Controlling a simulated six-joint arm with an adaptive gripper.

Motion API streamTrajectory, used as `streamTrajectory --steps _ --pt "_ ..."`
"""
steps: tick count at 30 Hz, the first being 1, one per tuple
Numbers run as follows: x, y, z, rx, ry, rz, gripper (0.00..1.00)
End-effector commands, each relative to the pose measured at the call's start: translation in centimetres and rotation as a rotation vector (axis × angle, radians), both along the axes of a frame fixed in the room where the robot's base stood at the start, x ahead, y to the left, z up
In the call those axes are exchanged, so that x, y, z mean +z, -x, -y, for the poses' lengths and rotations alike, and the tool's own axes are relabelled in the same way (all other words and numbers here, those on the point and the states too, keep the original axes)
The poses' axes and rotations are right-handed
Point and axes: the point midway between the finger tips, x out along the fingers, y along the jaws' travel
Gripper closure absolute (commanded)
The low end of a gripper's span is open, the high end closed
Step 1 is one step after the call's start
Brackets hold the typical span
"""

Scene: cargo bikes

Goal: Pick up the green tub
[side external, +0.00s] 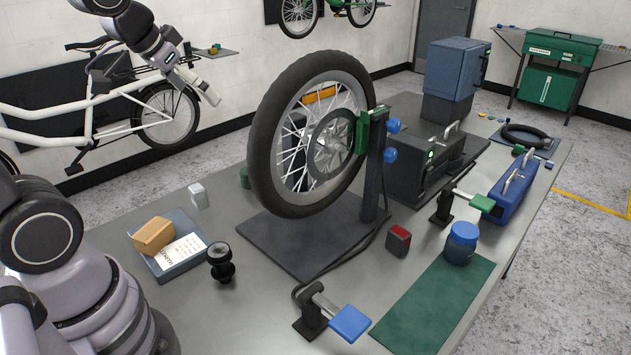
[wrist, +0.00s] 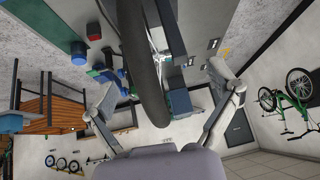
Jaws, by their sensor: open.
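A small dark green object (side external: 245,177), which looks like the green tub, stands on the bench just left of the big wheel in the side view. The wheel hides part of it. My gripper (side external: 205,88) is high above the bench at the upper left, well apart from it. In the wrist view my gripper (wrist: 160,85) has its two fingers spread wide, with nothing held.
The upright bicycle wheel (side external: 262,140) stands on a dark plate mid-bench. A grey block (side external: 198,195), a blue tray (side external: 168,268) with a tan box, and a black part (side external: 221,263) lie left. A blue tub (side external: 461,243) stands right by a green mat (side external: 425,310).

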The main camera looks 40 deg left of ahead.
Motion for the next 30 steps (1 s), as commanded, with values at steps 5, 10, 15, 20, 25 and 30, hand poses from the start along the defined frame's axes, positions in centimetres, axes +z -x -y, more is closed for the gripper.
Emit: streamTrajectory --steps 5,10,15,20,25,30 --pt "-4.5 -8.2 -5.4 0.052 -0.050 0.080 0.11" --pt "-10.3 -13.5 -10.8 0.082 -0.081 0.179 0.11" --pt "-17.6 -16.0 -15.8 0.114 -0.088 0.284 0.11" --pt "-24.7 -15.7 -19.3 0.156 -0.078 0.393 0.11" --pt "-30.2 -13.8 -21.2 0.207 -0.065 0.495 0.11" --pt "-32.4 -12.6 -21.7 0.234 -0.061 0.551 0.11"
